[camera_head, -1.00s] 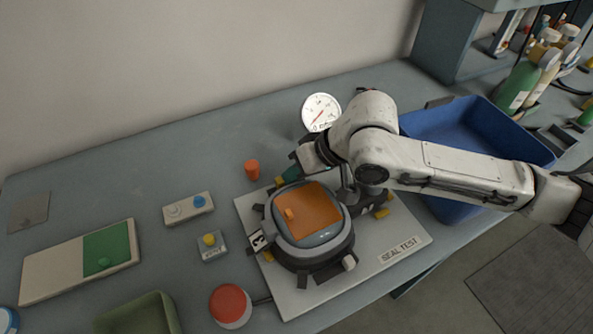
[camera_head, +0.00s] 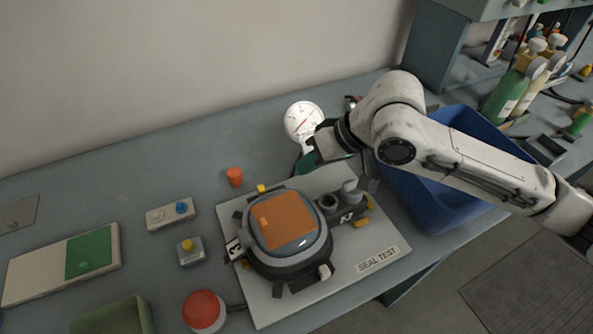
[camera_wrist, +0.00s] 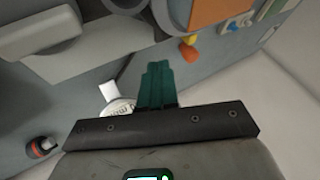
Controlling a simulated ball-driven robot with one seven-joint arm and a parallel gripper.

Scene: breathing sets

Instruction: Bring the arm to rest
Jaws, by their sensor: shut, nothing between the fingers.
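My arm stretches in from the right in the head view, bent over the bench. My gripper (camera_head: 309,164) is near the round gauge, above the back edge of the seal test plate (camera_head: 290,303). In the wrist view my gripper (camera_wrist: 157,68) shows its green fingers together and empty. The breathing set (camera_head: 287,262), grey with an orange square on top, sits on the plate, apart from my gripper.
A white dial gauge (camera_head: 303,120) stands close behind my gripper. A blue bin (camera_head: 440,215) lies under my arm. A red button (camera_head: 204,311), an orange cap (camera_head: 234,177) and small switch boxes (camera_head: 172,214) stand left. The bench's back left is clear.

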